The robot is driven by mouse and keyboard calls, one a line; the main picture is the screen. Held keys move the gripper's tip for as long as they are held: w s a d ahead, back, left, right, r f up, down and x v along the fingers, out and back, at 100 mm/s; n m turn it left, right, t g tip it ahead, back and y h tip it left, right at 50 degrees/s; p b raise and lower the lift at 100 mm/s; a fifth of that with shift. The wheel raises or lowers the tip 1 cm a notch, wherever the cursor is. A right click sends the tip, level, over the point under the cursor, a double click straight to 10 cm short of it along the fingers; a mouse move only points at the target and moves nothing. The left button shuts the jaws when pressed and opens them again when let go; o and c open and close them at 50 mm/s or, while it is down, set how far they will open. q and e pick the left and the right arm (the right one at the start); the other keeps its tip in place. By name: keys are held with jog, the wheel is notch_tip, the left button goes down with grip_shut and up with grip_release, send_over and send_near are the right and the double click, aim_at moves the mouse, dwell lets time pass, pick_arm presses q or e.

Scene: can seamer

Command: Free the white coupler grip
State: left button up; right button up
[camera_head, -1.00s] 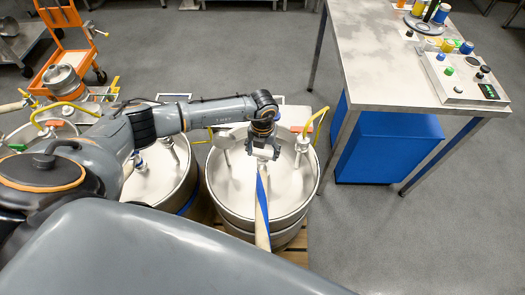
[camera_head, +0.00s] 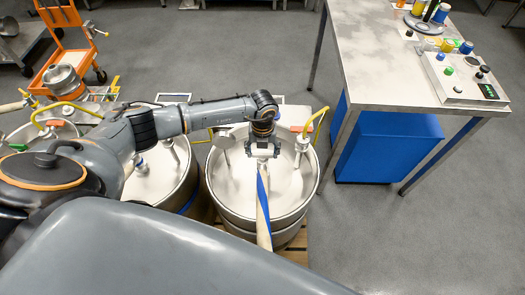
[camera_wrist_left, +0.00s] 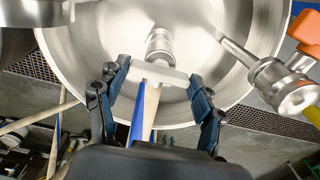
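The white coupler grip (camera_wrist_left: 160,73) is a short pale bar set crosswise at the end of a metal coupler (camera_wrist_left: 160,45) in the left wrist view. My left gripper (camera_wrist_left: 159,77) has its fingers far apart, one at each end of the bar. Whether both pads touch it cannot be told. In the head view my left gripper (camera_head: 263,150) is over the right keg (camera_head: 235,218), and its fingers largely hide the grip. A blue and wooden-coloured shaft (camera_head: 263,210) runs from below the gripper towards me. My right gripper is not in view.
A second coupler with an orange lever (camera_wrist_left: 305,28) and a yellow handle (camera_head: 323,125) stands at the right of the keg. Another keg (camera_head: 160,180) is close on the left. A metal table (camera_head: 385,60) with a blue cabinet (camera_head: 385,148) stands right. Floor between is clear.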

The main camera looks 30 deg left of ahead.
aim_at(262, 154)
pick_arm(q)
jog(key=o, duration=0.4)
jog(key=shift+r, duration=0.15)
notch_tip(262, 154, up, 12)
jog(key=shift+f, duration=0.15)
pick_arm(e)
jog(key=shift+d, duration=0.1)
pick_arm(q)
jog(key=shift+f, duration=0.1)
dwell(0.5)
